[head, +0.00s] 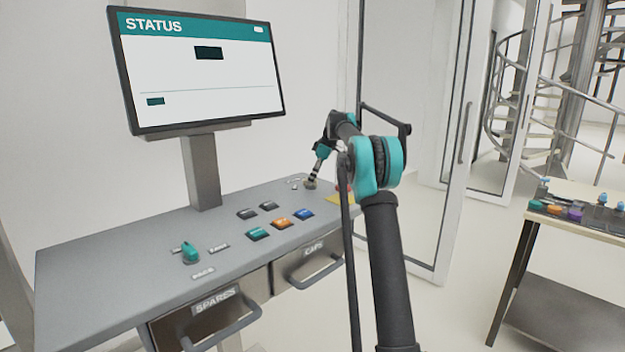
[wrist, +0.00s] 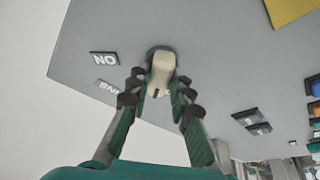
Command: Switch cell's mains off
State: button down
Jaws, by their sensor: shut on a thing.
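A cream rotary knob (wrist: 162,68) on a dark round base sits on the grey console top. In the wrist view my gripper (wrist: 161,82) has its green and black fingers on both sides of the knob, shut on it. A dark mark shows on the knob's near end. A label (wrist: 104,59) beside it reads "NO" in this picture, which may be "ON" upside down. A second label below it is hard to read, and another is mostly hidden by the knob and fingers. In the head view my gripper (head: 312,178) is at the console's far right end, largely covering the knob.
The grey console (head: 120,250) carries a teal knob (head: 190,253), several coloured buttons (head: 282,223) and a yellow plate (head: 340,198) near my gripper. Drawers with handles (head: 225,325) project in front. A status screen (head: 200,70) stands behind. A second table (head: 580,200) is at right.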

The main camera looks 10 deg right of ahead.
jog(key=shift+w+n+g, duration=0.1)
jog(key=shift+n+g, duration=0.3)
jog(key=shift+n, duration=0.7)
jog(key=c, duration=1.4)
grip_release()
jog(key=shift+o, duration=0.2)
jog(key=v, duration=0.7)
jog(key=shift+d+r, duration=0.2)
